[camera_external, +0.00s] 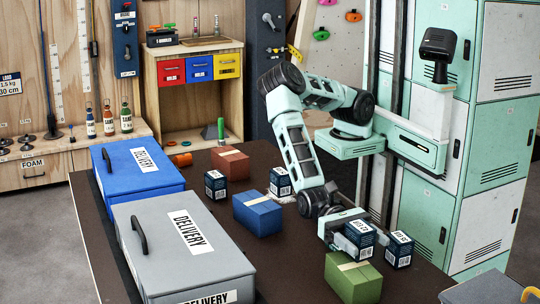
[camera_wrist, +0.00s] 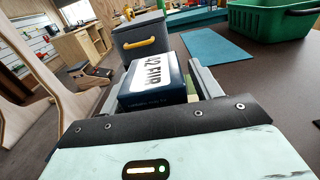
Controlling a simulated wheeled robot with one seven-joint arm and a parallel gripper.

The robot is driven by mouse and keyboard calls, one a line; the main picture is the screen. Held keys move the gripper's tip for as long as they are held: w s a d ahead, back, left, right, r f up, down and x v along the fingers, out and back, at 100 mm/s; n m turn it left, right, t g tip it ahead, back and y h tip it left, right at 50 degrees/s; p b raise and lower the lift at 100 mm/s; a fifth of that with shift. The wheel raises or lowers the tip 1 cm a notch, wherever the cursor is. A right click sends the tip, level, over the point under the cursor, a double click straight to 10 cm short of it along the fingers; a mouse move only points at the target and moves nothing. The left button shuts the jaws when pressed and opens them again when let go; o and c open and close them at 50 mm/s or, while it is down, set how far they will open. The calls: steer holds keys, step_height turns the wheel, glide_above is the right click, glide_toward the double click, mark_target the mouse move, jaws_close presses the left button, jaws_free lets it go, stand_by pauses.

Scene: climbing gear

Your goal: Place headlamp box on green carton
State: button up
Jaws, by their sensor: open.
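A small dark navy box with a white label, which I take to be the headlamp box (camera_external: 361,239), is at the back edge of the green carton (camera_external: 352,284). It appears to rest on the carton's top, though the exact contact is hard to see. My gripper (camera_external: 345,226) is open around this box. In the wrist view the box (camera_wrist: 155,83) sits between the two fingers of my gripper (camera_wrist: 155,88), its white printed label facing up. The label is too small to read fully.
A similar navy box (camera_external: 399,249) stands close right of the carton. More navy boxes (camera_external: 215,187) (camera_external: 280,182), a blue carton (camera_external: 257,214) and a brown carton (camera_external: 230,163) stand farther back. Grey (camera_external: 180,245) and blue (camera_external: 137,169) delivery boxes line the table's left.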

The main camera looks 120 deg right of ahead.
steer(key=shift+r, duration=0.25)
steer(key=d, duration=1.2)
steer(key=shift+f, duration=0.1)
steer(key=s+d+r+n+g+h, duration=0.1)
steer(key=s+d+n+g+h, duration=0.25)
steer(key=s+n, duration=0.4)
steer(key=s+d+n+g+h, duration=0.3)
steer(key=s+d+n+h, duration=0.2)
steer(key=s+n, duration=0.3)
steer(key=s+d+n+t+h, duration=0.2)
steer(key=d+n+t+h, duration=0.1)
steer(key=d, duration=0.7)
steer(key=s+d+r+n+t+h, duration=0.1)
steer(key=s+d+n+t+h, duration=0.1)
steer(key=d+n+h, duration=0.4)
steer(key=d+n+t, duration=0.1)
steer(key=d, duration=0.4)
steer(key=shift+r, duration=0.15)
steer(key=shift+d+t, duration=0.1)
steer(key=shift+t, duration=0.15)
